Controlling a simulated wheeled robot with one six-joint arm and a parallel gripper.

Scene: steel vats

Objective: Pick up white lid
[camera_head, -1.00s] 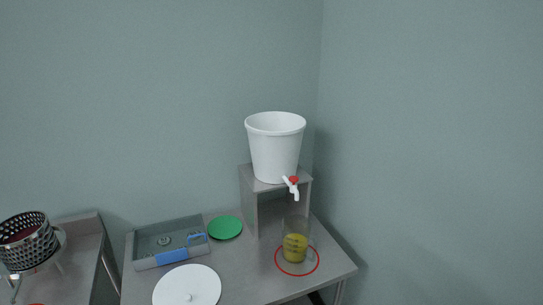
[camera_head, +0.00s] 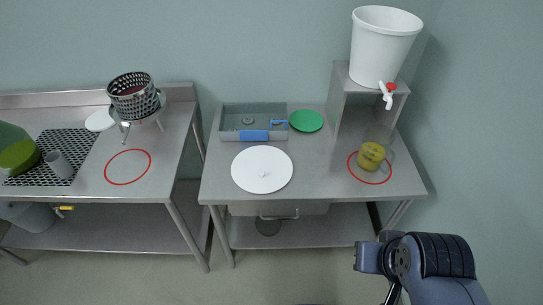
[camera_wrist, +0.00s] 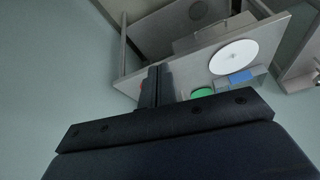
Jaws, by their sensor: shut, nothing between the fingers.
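The white lid (camera_head: 262,170) is a flat round disc with a small knob in its middle. It lies on the steel table (camera_head: 222,180), near the front edge and left of centre. In the wrist view the lid (camera_wrist: 233,57) shows beyond my gripper, to the right. My gripper (camera_wrist: 158,72) has its dark fingers together with nothing between them, and it is well apart from the lid. In the head view my arm is at the lower right, in front of the table; the fingers cannot be made out there.
Behind the lid are a grey tray (camera_head: 228,118) with a blue handle and a green disc (camera_head: 306,120). A white bucket (camera_head: 383,50) with a tap stands on a raised stand; a jug (camera_head: 372,152) of yellow liquid is below. Another steel table (camera_head: 160,180) is left.

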